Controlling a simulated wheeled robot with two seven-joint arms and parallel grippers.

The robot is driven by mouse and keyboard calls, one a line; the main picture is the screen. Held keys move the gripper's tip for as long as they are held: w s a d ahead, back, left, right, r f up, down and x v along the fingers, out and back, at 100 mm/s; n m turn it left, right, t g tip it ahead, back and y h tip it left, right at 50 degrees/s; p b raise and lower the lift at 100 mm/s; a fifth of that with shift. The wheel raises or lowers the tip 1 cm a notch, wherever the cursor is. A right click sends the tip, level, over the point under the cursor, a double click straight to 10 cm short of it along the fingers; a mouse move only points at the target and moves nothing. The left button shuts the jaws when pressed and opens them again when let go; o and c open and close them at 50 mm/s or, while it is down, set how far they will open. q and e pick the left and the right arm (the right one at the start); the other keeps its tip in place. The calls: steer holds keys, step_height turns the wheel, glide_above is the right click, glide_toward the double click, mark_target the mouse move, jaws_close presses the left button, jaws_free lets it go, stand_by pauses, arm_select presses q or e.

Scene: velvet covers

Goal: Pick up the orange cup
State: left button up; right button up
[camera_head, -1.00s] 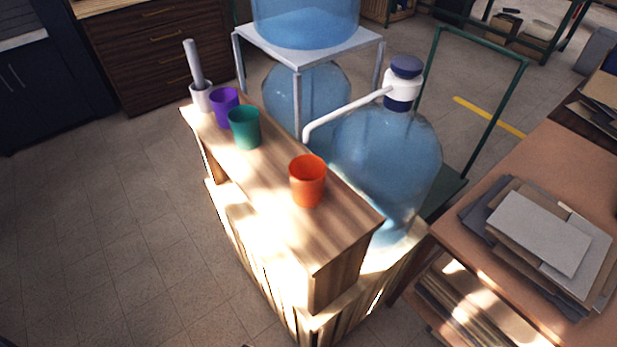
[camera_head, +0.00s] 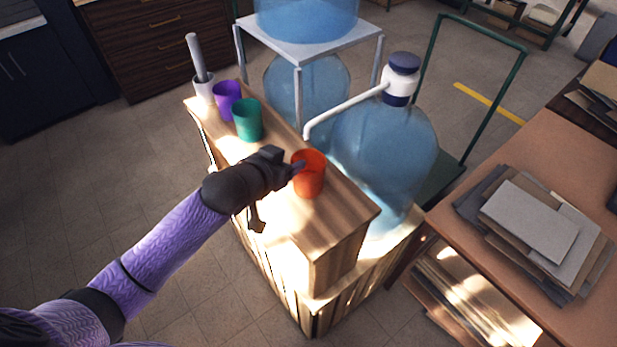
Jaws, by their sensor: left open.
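The orange cup (camera_head: 311,177) stands upright on the narrow wooden stand (camera_head: 320,222), toward its near right end. My left gripper (camera_head: 285,192) has come in from the lower left and is just left of the cup. It is open and empty, with one finger close to the cup's left side and the other lower, over the stand's front edge. Whether a finger touches the cup I cannot tell. My right gripper is not in view.
A green cup (camera_head: 248,121) and a purple cup (camera_head: 227,99) stand farther left on the stand, before a white holder (camera_head: 203,84). A large blue water bottle (camera_head: 385,150) with a white spout is close behind. A paper-covered desk (camera_head: 500,250) is at right.

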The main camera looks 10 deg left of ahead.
mark_target(300, 155)
arm_select(q)
steer(key=x, duration=0.2)
steer(key=b+x, duration=0.1)
steer(key=x, duration=0.1)
steer(key=shift+w+f, duration=0.25)
steer(key=shift+f, duration=0.2)
steer(key=shift+a+r, duration=0.1)
steer(key=shift+c, duration=0.4)
jaws_close()
